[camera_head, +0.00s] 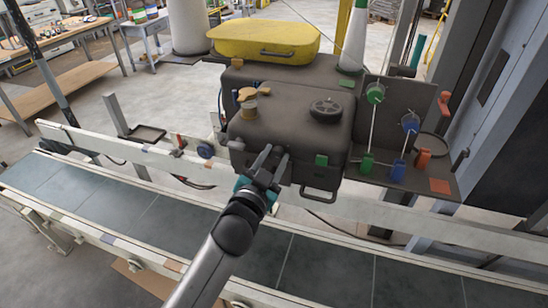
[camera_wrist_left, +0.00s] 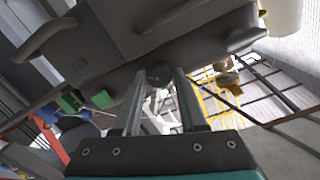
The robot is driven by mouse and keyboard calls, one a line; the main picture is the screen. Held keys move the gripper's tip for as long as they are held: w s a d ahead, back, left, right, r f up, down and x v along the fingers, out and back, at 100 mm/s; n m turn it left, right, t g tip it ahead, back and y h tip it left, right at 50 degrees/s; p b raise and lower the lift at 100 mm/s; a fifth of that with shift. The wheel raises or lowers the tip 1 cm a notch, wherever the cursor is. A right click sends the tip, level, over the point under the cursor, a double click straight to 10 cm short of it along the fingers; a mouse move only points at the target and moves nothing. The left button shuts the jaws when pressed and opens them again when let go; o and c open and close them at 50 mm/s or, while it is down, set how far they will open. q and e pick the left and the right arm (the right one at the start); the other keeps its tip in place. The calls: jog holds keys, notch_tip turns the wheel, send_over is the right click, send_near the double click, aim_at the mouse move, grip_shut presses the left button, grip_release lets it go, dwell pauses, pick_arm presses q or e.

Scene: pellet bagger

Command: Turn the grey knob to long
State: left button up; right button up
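The grey knob (camera_wrist_left: 159,74) shows in the left wrist view as a small dark round piece on the machine's side, between the tips of my left gripper. My left gripper (camera_wrist_left: 160,80) has its two fingers apart, with a gap between them. I cannot tell whether the fingertips touch the knob. In the head view my left gripper (camera_head: 273,156) is at the front face of the dark machine (camera_head: 285,125), and the knob is hidden there behind the fingers. The knob's setting and any "long" mark cannot be read. My right gripper is not in view.
A black round cap (camera_head: 325,109) and a tan knob (camera_head: 247,98) sit on the machine's top. A front handle (camera_head: 319,195) and green block (camera_head: 321,160) are right of the gripper. A conveyor (camera_head: 130,205) runs below. Coloured levers (camera_head: 375,95) stand at right.

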pick_arm(q)
jog(key=shift+o, duration=0.4)
jog(key=shift+s+a, duration=0.1)
jog(key=shift+s, duration=0.1)
jog(key=b+v, duration=0.1)
jog(key=v, duration=1.3)
jog(key=shift+s+b, duration=0.35)
jog(key=shift+s, duration=0.05)
jog(key=shift+a, duration=0.1)
